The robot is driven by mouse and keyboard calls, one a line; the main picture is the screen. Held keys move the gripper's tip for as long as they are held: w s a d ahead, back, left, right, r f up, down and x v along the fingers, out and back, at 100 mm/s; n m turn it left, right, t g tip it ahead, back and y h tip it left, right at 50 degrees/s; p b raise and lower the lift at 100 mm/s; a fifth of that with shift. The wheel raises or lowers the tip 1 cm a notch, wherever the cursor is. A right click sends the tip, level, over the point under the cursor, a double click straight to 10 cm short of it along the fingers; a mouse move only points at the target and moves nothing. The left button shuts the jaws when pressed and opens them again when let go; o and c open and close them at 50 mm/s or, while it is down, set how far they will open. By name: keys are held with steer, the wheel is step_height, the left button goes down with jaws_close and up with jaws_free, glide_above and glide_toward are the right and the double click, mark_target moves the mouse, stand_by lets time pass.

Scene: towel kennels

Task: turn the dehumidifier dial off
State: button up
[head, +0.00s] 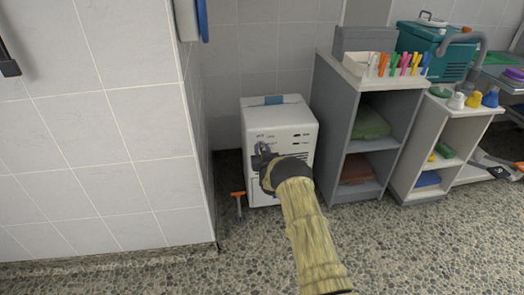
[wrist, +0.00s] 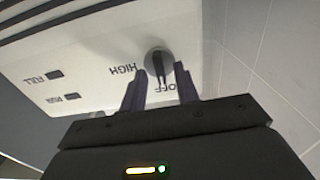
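The white dehumidifier (head: 283,116) stands on the floor against the tiled wall. In the wrist view its panel (wrist: 95,65) appears upside down, with the labels HIGH, OFF, FULL and RUN. The round grey dial (wrist: 158,58) has a dark bar across it, its near end close to the OFF label; I cannot tell which end is the pointer. My gripper (wrist: 161,70) is open, one dark finger on each side of the dial's bar. Contact cannot be told. In the head view my gripper (head: 262,160) is at the dehumidifier's front and hides the dial.
A tiled wall corner (head: 190,120) stands close on the left. An orange-handled tool (head: 238,196) leans beside the dehumidifier. A grey shelf unit (head: 340,120) with folded towels is just right of it. More shelves with bottles stand farther right. The pebbled floor in front is clear.

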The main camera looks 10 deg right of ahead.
steer(key=shift+s+r+p, duration=0.15)
steer(key=shift+s+p, duration=0.35)
steer(key=shift+s, duration=0.35)
steer(key=s+p, duration=0.5)
steer(key=s, duration=1)
steer(key=shift+s+p, duration=0.35)
